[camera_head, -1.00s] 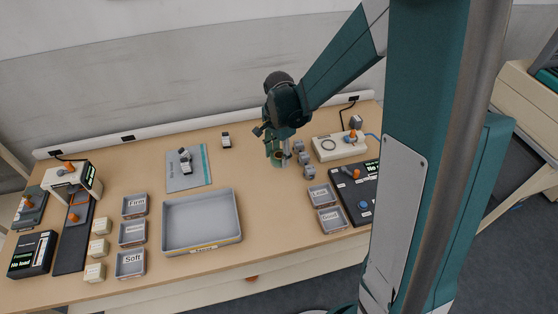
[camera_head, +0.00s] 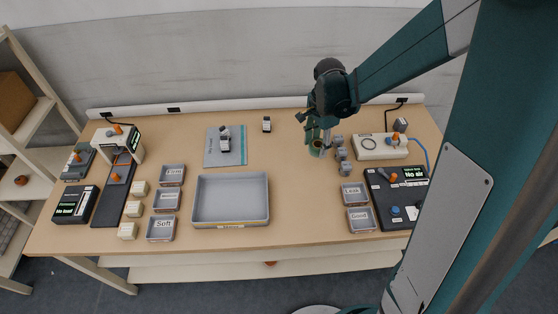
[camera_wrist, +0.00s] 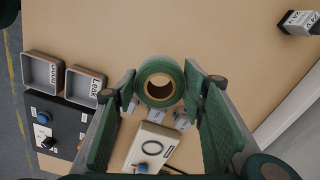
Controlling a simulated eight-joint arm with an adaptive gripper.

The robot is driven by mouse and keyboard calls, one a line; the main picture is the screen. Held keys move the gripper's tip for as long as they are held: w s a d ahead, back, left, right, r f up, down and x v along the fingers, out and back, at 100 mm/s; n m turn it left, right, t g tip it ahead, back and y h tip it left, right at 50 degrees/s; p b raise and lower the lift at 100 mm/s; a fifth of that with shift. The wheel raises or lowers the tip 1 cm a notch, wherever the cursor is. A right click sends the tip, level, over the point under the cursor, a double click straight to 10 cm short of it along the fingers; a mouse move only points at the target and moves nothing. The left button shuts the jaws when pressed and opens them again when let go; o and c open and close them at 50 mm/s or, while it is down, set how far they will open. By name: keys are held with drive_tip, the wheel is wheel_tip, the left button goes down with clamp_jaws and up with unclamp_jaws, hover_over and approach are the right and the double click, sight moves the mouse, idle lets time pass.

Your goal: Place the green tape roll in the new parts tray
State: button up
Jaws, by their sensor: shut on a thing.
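The green tape roll (camera_wrist: 143,76) shows in the wrist view as a ring with a tan core, between the two fingertips. My gripper (camera_wrist: 160,90) is shut on it. In the head view my gripper (camera_head: 317,142) is at the right-hand part of the table, beside several small grey pieces, and the roll (camera_head: 316,151) shows at its tips. I cannot tell whether the roll touches the table. A large empty grey tray (camera_head: 231,222) with a yellow-edged front label lies at the table's front middle, left of my gripper. Its label is too small to read.
Small grey pieces (camera_head: 342,155) stand just right of my gripper. Leak (camera_head: 353,194) and Good (camera_head: 360,220) boxes are at front right. Firm, a middle and Soft (camera_head: 161,227) boxes stand left of the tray. The table between gripper and tray is clear.

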drive_tip(key=shift+a, duration=0.1)
drive_tip(key=s+a, duration=0.4)
drive_tip(key=a, duration=0.6)
drive_tip(key=s+a+m, duration=0.1)
drive_tip(key=s+a, duration=0.4)
drive_tip(key=a, duration=0.6)
drive_tip(key=s+a+m+p, duration=0.1)
drive_tip(key=s+a, duration=0.4)
drive_tip(key=a, duration=0.5)
drive_tip(key=shift+a+r, duration=0.35)
drive_tip(key=shift+a, duration=0.05)
drive_tip(key=shift+f, duration=0.1)
hover_over(232, 202)
drive_tip(key=shift+f+b, duration=0.4)
drive_tip(key=shift+f, duration=2.45)
drive_tip(key=shift+f+b, duration=0.3)
drive_tip(key=shift+f, duration=1.8)
drive_tip(key=shift+f, duration=0.1)
